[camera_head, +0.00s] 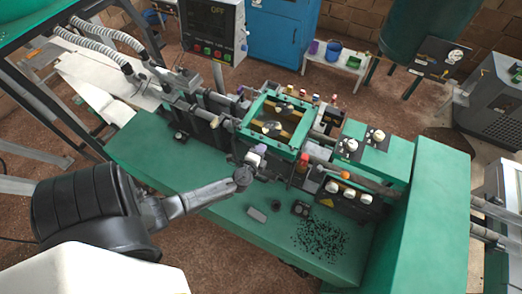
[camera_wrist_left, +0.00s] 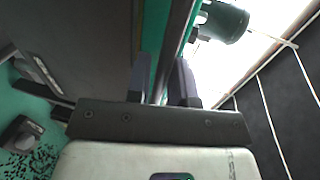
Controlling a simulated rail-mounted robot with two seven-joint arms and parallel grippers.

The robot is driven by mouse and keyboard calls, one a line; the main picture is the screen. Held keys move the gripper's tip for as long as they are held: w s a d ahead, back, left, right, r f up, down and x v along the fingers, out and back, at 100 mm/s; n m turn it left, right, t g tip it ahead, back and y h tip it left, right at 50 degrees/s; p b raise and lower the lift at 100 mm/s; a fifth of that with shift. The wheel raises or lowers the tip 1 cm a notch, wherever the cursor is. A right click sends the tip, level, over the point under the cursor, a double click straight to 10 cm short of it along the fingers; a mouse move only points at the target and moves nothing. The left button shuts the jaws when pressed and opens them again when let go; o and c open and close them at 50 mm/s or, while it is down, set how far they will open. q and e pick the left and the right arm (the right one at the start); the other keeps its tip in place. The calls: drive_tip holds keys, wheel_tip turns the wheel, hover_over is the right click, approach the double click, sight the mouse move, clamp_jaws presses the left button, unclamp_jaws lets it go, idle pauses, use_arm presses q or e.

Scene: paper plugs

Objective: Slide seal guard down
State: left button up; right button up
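The likely seal guard is a green frame (camera_head: 245,130) with a see-through window, on top of the machine in the middle of the head view. Metal parts show through the window. My left gripper (camera_head: 243,176) is at the machine's near side, below the frame's near left corner and apart from the frame. In the left wrist view the two dark fingers (camera_wrist_left: 161,75) stand apart with a gap. A dark bar and a green strip show behind the gap; contact cannot be told. My right gripper is out of view.
The green machine bed (camera_head: 190,185) carries a small grey block (camera_head: 256,214), dark round parts and black scraps (camera_head: 320,240). A knob panel (camera_head: 355,198) is at right. A control box reading OFF (camera_head: 213,28) stands behind. A tall green block (camera_head: 430,215) bounds the right.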

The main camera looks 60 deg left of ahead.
use_arm(q)
drive_tip(key=shift+c, duration=0.3)
clamp_jaws()
wheel_tip(320, 180, down, 7)
drive_tip(key=b, duration=0.8)
drive_tip(key=shift+r, duration=0.15)
drive_tip(key=shift+o, duration=0.3)
unclamp_jaws()
